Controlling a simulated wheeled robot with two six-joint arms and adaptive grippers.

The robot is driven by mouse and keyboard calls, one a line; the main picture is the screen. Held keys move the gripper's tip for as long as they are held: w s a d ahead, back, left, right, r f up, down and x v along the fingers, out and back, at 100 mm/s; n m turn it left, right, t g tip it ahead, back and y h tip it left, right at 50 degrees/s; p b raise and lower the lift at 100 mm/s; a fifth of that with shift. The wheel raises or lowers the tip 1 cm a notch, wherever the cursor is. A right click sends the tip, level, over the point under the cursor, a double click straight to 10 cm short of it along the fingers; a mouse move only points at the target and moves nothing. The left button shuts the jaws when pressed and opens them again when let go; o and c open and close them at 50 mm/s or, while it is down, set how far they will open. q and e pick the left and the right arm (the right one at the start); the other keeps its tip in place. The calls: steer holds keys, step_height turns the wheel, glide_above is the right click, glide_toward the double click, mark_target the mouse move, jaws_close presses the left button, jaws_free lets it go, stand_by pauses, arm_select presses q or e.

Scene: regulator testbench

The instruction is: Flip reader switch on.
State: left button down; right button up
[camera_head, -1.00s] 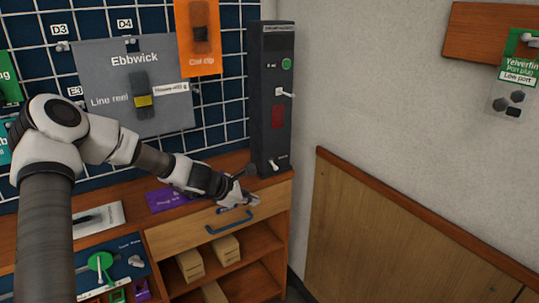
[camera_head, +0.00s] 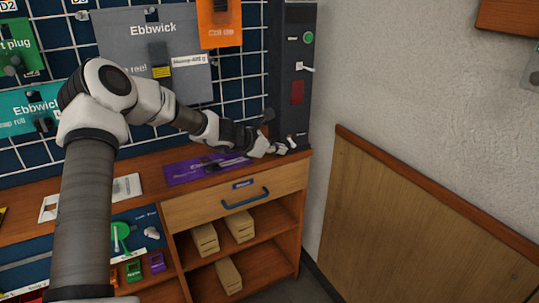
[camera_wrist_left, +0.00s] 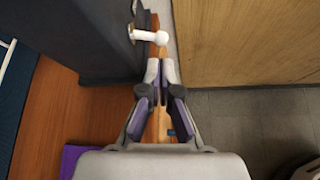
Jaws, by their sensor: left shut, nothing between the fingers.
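The tall dark reader box (camera_head: 283,82) stands on the right end of the wooden bench. It has a green round light, a white lever (camera_head: 305,68) sticking out to the right, and a red panel. A lower white switch lever is near its foot and shows in the left wrist view (camera_wrist_left: 150,37), sticking out from the dark box (camera_wrist_left: 88,40). My left gripper (camera_head: 282,149) is shut and empty, low in front of the box. In the left wrist view its fingertips (camera_wrist_left: 161,68) are just short of the lower lever. Contact is not visible. My right gripper is not in view.
A purple card (camera_head: 185,172) lies on the bench left of the gripper. Below is a drawer with a blue handle (camera_head: 245,199) and shelves with several tan boxes. A grid board with hanging packs is behind. A wood-panelled wall (camera_head: 400,215) is at the right.

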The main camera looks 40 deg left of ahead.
arm_select(q)
steer(key=x, duration=0.3)
steer(key=shift+w, duration=0.2)
